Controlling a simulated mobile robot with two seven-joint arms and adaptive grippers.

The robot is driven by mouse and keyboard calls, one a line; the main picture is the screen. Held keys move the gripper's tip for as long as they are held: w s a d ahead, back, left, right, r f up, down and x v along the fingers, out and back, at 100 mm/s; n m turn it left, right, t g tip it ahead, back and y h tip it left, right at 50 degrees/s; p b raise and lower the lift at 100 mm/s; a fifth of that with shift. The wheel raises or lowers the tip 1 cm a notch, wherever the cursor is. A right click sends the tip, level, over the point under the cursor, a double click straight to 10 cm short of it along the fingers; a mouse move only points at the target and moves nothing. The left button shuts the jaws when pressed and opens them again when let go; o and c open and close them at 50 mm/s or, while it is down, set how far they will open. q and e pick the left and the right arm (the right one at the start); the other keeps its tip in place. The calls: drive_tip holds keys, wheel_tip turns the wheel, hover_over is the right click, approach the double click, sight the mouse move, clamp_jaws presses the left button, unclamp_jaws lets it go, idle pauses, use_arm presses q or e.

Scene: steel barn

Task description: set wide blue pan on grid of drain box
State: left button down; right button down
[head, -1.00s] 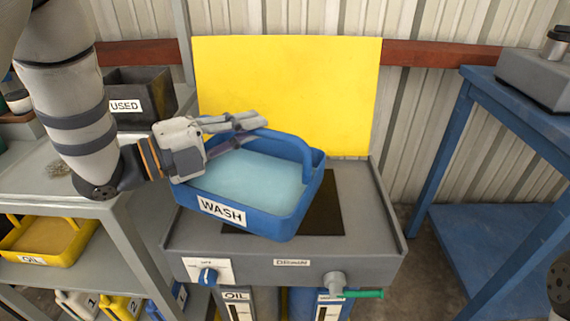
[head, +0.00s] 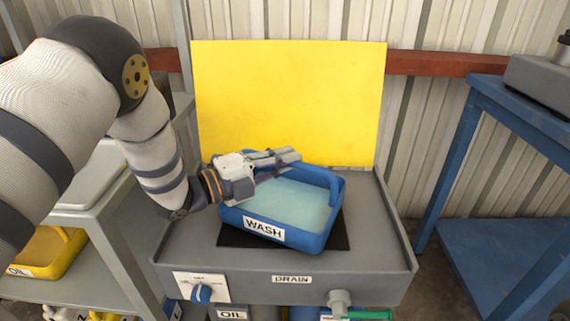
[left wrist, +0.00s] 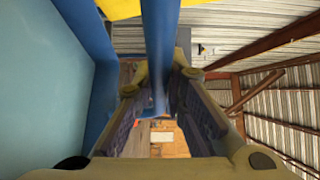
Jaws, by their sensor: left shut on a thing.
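The wide blue pan (head: 318,241), labelled WASH and filled with pale blue liquid, is over the dark grid (head: 232,239) of the grey drain box (head: 375,262). It sits turned slightly, and grid edges show at its left, front and right. I cannot tell whether its bottom touches the grid. My left gripper (head: 280,163) is shut on the pan's raised handle at the back. The left wrist view shows the handle bar (left wrist: 160,50) between the fingers and the pan's inside at left. My right gripper is not in view.
A yellow panel (head: 290,100) stands behind the drain box. A knob (head: 201,293) and a tap (head: 340,301) are on its front. A grey shelf with a yellow pan (head: 40,254) is at left, a blue table (head: 520,110) at right.

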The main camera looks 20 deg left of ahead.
use_arm(q)
drive_tip(key=c, duration=1.6)
unclamp_jaws()
drive_tip(key=shift+f, duration=0.2)
drive_tip(key=shift+c, duration=0.2)
drive_tip(key=shift+r, duration=0.1)
drive_tip(key=shift+s+a, duration=0.25)
drive_tip(key=shift+s, duration=0.05)
drive_tip(key=v, duration=0.6)
drive_tip(key=shift+s+a, duration=0.2)
drive_tip(key=shift+s, duration=0.1)
